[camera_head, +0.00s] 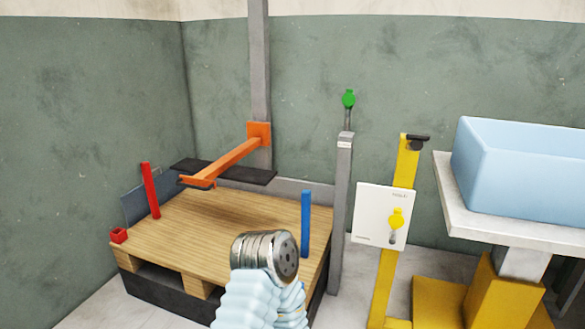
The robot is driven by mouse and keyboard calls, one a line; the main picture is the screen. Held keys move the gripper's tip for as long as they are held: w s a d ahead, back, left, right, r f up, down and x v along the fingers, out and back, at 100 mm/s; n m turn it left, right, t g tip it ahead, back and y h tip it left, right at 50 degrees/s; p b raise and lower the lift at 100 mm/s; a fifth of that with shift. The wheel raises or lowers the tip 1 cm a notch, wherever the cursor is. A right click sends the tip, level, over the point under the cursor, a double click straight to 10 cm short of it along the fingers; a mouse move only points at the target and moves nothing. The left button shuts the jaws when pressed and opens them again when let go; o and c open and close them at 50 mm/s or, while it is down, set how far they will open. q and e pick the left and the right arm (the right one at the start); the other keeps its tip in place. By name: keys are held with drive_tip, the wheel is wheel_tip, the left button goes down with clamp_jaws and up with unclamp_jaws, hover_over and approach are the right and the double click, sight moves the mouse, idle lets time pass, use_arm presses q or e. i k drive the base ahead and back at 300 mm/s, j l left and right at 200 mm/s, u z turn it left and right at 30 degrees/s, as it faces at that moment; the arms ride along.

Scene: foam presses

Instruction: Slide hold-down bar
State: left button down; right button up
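The orange hold-down bar (228,161) reaches out from an orange bracket (259,134) on a tall grey column (260,75). It slopes down to the left and toward me, ending in a short crosspiece (198,182) above the wooden pallet top (240,215). The bar appears to hang clear of the boards. One of my arms, in a pale blue ribbed sleeve, rises at the bottom centre and ends in a round metal part in front of the pallet. No gripper fingers show on it, and I cannot tell which arm it is. Neither gripper is in view.
A red post (151,190) and a small red block (118,236) stand at the pallet's left, a blue post (306,223) at its right. Beside it are a grey post (340,215) with a green knob (348,98), a yellow stand (384,285) and a light blue tub (520,170).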

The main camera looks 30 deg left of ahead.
sight(258, 133)
drive_tip(key=u, duration=1.8)
